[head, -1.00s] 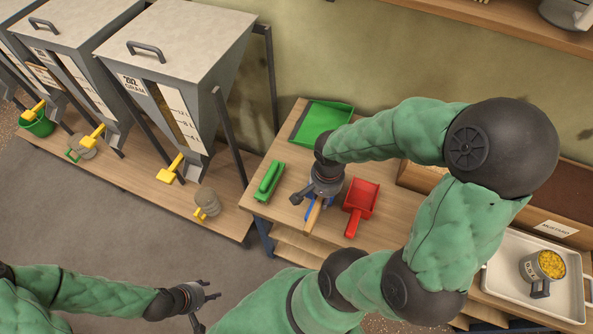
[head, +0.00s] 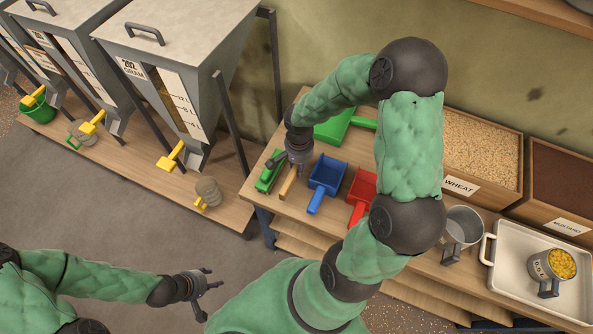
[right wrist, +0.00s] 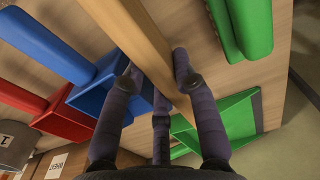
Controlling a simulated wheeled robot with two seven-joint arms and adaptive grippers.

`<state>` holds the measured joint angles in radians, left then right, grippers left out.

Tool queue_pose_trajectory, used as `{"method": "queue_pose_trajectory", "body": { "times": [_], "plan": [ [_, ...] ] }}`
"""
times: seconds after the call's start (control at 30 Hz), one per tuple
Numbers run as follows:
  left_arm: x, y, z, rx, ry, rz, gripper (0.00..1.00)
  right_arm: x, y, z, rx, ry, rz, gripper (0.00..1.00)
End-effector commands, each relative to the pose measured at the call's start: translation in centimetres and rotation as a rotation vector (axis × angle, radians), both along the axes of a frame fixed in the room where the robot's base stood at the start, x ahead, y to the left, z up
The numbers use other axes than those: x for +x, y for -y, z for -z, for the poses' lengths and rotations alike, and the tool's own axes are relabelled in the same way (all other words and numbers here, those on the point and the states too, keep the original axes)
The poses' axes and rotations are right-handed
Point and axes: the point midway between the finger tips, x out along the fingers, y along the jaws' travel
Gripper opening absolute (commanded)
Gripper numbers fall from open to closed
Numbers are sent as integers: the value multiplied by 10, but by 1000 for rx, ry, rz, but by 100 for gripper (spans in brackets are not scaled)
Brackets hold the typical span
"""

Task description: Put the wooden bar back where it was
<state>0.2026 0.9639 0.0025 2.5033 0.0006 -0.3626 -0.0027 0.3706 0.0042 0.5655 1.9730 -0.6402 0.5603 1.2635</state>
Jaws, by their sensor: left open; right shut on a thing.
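The wooden bar (head: 287,184) is a narrow tan stick between a green-handled item (head: 267,177) and a blue scoop (head: 325,174) on the wooden table (head: 285,215). My right gripper (head: 297,164) is shut on it, hiding its far part in the head view. In the right wrist view the bar (right wrist: 140,36) runs between my fingers (right wrist: 158,78), with the blue scoop (right wrist: 95,90) left of it and the green item (right wrist: 240,28) right of it. I cannot tell whether the bar touches the table. My left gripper (head: 205,287) is open and empty over the floor.
A red scoop (head: 362,187) lies right of the blue one. A green scoop (head: 333,128) lies behind. A wheat bin (head: 481,150), a metal cup (head: 463,226) and a white tray (head: 497,270) stand to the right. Grey hoppers (head: 170,60) stand at left.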

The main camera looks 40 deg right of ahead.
Motion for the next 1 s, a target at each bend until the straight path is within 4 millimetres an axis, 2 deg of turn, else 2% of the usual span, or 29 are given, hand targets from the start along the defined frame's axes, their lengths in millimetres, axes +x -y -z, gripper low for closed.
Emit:
{"method": "queue_pose_trajectory", "body": {
  "times": [0.27, 0.5, 0.93, 0.97, 1.0],
  "plan": [
    [0, 0, 3, 0, 0, 0, 47, 11, 0, 13, 0, 0, -2, 3],
    [0, 0, 14, 0, 0, 0, 47, 11, 1, 43, 0, -2, 0, 3],
    [0, 0, 18, 0, 0, 0, 47, 12, 1, 47, -1, 0, 0, 3],
    [0, 0, 17, 0, 0, 0, 47, 11, 1, 47, 0, 0, 0, 35],
    [0, 0, 16, 0, 0, 0, 47, 11, 1, 46, 0, 0, 0, 46]
  ]
}}
